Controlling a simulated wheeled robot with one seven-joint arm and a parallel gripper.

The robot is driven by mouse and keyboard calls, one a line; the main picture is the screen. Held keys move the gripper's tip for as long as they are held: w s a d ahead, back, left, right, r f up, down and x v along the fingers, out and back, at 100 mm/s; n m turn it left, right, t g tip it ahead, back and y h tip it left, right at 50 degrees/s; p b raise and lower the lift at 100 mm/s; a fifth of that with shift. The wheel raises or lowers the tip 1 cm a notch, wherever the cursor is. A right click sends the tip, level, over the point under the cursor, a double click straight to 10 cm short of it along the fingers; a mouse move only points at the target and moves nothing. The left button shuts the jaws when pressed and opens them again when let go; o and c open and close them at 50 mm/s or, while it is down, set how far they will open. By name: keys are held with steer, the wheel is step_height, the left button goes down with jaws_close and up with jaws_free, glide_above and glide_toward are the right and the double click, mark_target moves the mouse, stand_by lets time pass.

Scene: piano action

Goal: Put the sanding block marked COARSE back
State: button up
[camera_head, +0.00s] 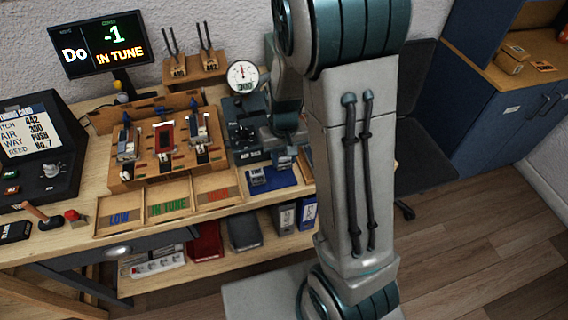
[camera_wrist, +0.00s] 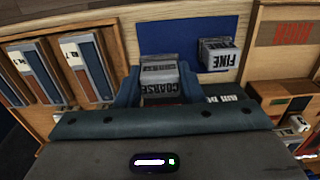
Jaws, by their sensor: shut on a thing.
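The block marked COARSE (camera_wrist: 160,80) is grey and sits between the two fingers of my gripper (camera_wrist: 160,92), which is shut on it. In the wrist view its upper end overlaps the near edge of the blue mat (camera_wrist: 165,37); I cannot tell whether it touches the mat. The block marked FINE (camera_wrist: 218,55) stands at the mat's right edge in that view. In the head view my gripper (camera_head: 283,163) is over the far part of the blue mat (camera_head: 284,180), and the FINE block (camera_head: 258,177) is left of it. The COARSE block is hard to make out there.
Left of the mat is a wooden tray with LOW, IN TUNE and HIGH sections (camera_head: 130,230). Behind it stands a wooden reed rack (camera_head: 165,150). A black bellows unit with a dial gauge (camera_head: 243,76) is behind the mat. Binders (camera_head: 285,219) stand on the shelf below.

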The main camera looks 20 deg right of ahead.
mark_target(284, 166)
steer(key=shift+f, duration=2)
steer(key=shift+f, duration=0.25)
steer(key=o, duration=1)
steer(key=shift+c, duration=0.2)
steer(key=shift+r, duration=0.1)
